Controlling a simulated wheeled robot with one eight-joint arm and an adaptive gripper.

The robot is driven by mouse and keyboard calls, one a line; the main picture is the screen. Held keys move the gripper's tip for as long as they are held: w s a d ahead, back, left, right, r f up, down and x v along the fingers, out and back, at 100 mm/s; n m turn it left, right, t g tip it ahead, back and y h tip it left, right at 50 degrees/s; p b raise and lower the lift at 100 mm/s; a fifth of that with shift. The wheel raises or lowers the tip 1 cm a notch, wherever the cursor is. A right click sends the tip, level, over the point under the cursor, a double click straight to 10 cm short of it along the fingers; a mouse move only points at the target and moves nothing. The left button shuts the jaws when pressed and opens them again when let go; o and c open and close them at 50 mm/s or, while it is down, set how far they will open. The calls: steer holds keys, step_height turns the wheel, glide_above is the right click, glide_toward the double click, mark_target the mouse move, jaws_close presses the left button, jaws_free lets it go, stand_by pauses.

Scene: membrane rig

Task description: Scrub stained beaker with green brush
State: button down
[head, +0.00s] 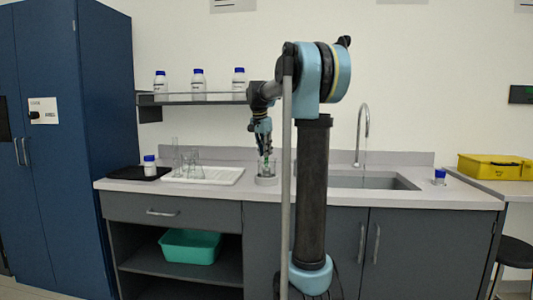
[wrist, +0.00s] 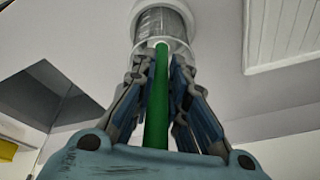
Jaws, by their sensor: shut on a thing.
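My gripper (head: 264,148) points down over the counter and is shut on the green brush (wrist: 156,105). In the wrist view my gripper (wrist: 160,62) has its fingers on both sides of the green handle. The brush's far end reaches into the mouth of a clear glass beaker (wrist: 163,22). The beaker also shows in the head view (head: 267,168), upright in a pale round holder (head: 267,181) on the counter. The bristles are hidden or too small to make out, and I cannot tell where any stain is.
A white tray (head: 228,178) with glassware (head: 193,166) stands left of the beaker. A bottle (head: 150,165) stands on a black mat (head: 122,173). A sink (head: 365,181) with a tall tap (head: 361,130) lies to the right. A shelf (head: 215,98) with several bottles hangs behind.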

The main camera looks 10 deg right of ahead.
steer(key=shift+r, duration=0.1)
steer(key=shift+r, duration=7.8)
